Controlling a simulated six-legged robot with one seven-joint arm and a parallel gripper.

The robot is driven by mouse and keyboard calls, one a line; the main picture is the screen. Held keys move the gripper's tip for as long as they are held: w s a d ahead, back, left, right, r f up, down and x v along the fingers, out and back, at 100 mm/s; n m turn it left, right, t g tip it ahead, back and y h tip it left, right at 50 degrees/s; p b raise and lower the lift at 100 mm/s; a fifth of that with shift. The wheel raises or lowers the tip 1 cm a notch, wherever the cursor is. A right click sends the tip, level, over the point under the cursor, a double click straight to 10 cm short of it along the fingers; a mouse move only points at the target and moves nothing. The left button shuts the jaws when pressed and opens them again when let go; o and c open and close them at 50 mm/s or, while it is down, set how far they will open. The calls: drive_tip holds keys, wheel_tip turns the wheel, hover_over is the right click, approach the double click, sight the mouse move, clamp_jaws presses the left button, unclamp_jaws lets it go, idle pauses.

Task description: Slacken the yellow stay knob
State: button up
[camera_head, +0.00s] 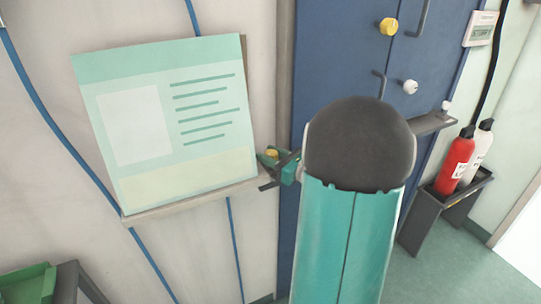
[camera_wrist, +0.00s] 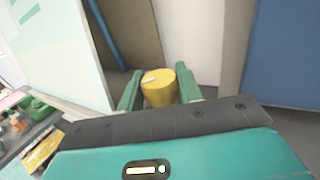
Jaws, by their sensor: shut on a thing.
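The yellow stay knob (camera_wrist: 158,90) is a short round cylinder with a pale mark on its top. It sits between the two green fingers of my gripper (camera_wrist: 160,94) in the wrist view, and the fingers are shut on it from both sides. In the head view the knob (camera_head: 271,153) shows as a small yellow spot at my gripper (camera_head: 270,160), beside the lower right edge of the pale green board. Part of the gripper is hidden behind my arm there, and what the knob is fixed to cannot be seen clearly.
A pale green board (camera_head: 165,120) rests on a narrow ledge (camera_head: 190,198) left of my gripper. A blue cabinet (camera_head: 340,50) behind my arm bears another yellow knob (camera_head: 388,26) and a white knob (camera_head: 409,87). A red extinguisher (camera_head: 455,163) stands in a rack at right.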

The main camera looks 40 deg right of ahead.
drive_tip(key=shift+n+y, duration=0.3)
drive_tip(key=shift+y, duration=0.2)
drive_tip(key=shift+s+n+g+y, duration=0.1)
drive_tip(key=shift+n+g+y, duration=0.75)
drive_tip(key=shift+n+y, duration=0.65)
drive_tip(key=shift+s+n+g+y, duration=0.1)
drive_tip(key=shift+n+g+y, duration=0.85)
drive_tip(key=shift+y, duration=1.05)
drive_tip(key=o, duration=1)
drive_tip(key=shift+w, duration=0.1)
drive_tip(key=v, duration=1.3)
drive_tip(key=shift+s+d, duration=0.3)
drive_tip(key=shift+f, duration=0.1)
